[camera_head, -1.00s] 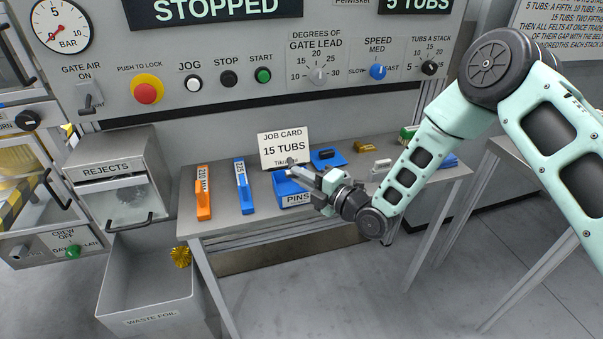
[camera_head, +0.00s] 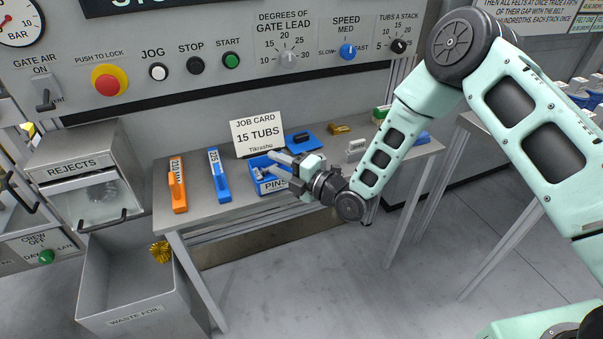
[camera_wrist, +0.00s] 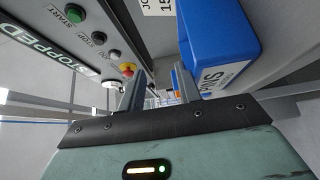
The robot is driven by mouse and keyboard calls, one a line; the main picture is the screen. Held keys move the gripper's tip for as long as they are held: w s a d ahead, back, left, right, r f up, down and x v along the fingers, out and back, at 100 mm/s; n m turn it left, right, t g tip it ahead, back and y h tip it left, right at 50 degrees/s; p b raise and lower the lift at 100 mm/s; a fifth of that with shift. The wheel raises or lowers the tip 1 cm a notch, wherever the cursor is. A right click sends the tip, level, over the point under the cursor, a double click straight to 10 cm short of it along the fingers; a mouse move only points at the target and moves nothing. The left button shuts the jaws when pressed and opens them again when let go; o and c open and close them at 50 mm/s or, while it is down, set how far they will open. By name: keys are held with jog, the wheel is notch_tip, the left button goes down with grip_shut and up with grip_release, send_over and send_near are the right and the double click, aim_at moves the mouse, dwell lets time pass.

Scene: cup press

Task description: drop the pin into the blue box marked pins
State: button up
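The blue box marked PINS (camera_head: 259,186) stands on the grey bench in front of the job card. It also shows close by at the upper right of the wrist view (camera_wrist: 222,32). My gripper (camera_head: 274,163) is over the box, its fingers pointing left and hiding part of the opening. In the wrist view the two fingers (camera_wrist: 160,75) stand apart with nothing seen held between them. A small grey piece (camera_head: 262,173) shows at the box's left side by the fingers; I cannot tell whether it is the pin or part of a finger.
An orange tool (camera_head: 177,186) and a blue tool (camera_head: 219,176) lie left of the box. The job card (camera_head: 258,135) stands behind it. A blue tray (camera_head: 303,142) and a brass block (camera_head: 339,129) lie to the right. The waste foil bin (camera_head: 130,300) is at the lower left.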

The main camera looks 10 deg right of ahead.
jog(key=b+v, duration=0.3)
jog(key=v, duration=1.4)
jog(key=s+a+r+m+g+h+p, duration=0.3)
jog(key=a+r+m+g+h, duration=0.15)
jog(key=m+h, duration=0.3)
jog(key=s+d+r+m+g+h, duration=0.1)
jog(key=s+r+m+g+h, duration=0.1)
jog(key=s, duration=0.5)
jog(key=s+d+r+m+g+h+p, duration=0.1)
jog(key=s+d+r+m+g, duration=0.1)
jog(key=s+r+m, duration=0.3)
jog(key=s+d+r+m+g+h, duration=0.2)
jog(key=s+m, duration=0.4)
jog(key=s, duration=0.3)
notch_tip(320, 180, up, 2)
jog(key=shift+r+g+h, duration=0.15)
jog(key=shift+g+h, duration=0.2)
jog(key=shift+g, duration=0.2)
